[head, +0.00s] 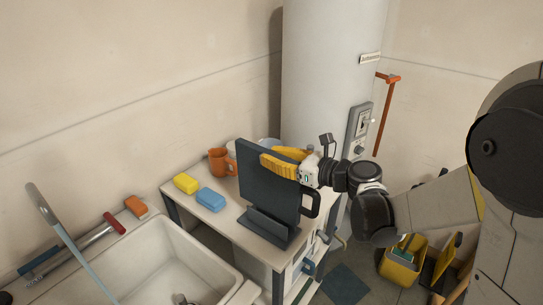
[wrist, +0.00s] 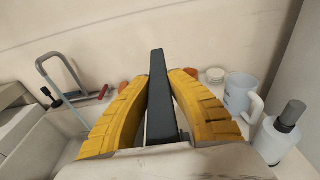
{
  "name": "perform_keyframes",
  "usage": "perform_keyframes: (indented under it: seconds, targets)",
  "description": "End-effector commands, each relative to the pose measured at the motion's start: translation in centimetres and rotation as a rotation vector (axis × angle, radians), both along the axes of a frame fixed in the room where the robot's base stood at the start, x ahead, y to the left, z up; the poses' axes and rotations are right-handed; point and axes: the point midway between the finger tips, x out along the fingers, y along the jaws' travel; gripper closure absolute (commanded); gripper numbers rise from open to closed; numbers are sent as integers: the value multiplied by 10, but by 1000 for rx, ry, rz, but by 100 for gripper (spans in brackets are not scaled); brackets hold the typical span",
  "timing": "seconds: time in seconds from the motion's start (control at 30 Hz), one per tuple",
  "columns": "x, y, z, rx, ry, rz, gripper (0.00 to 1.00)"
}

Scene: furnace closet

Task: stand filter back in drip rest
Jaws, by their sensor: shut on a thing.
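The filter (head: 266,178) is a dark flat panel standing upright over the small table, with a loop handle (head: 312,205) on its right side. My gripper (head: 280,160) has yellow fingers shut on the filter near its upper edge. In the wrist view the filter (wrist: 160,95) shows edge-on between the two fingers. The drip rest (head: 268,230) is a dark base with a raised front lip, at the table's front edge. The filter's lower edge is hidden behind that lip, so I cannot tell if it is seated or just above.
A yellow sponge (head: 186,183), a blue sponge (head: 210,199) and an orange mug (head: 218,161) stand left of the filter. A white jug (wrist: 240,93) and a bottle (wrist: 280,135) stand to the right in the wrist view. A sink (head: 170,255) adjoins the table.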

Motion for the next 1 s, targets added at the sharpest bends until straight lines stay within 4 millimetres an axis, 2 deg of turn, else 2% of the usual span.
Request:
perform_keyframes:
  seconds: [0.77,1.0]
  targets:
    - [0,0,-41,0,0,0,100]
    - [0,0,-38,0,0,0,100]
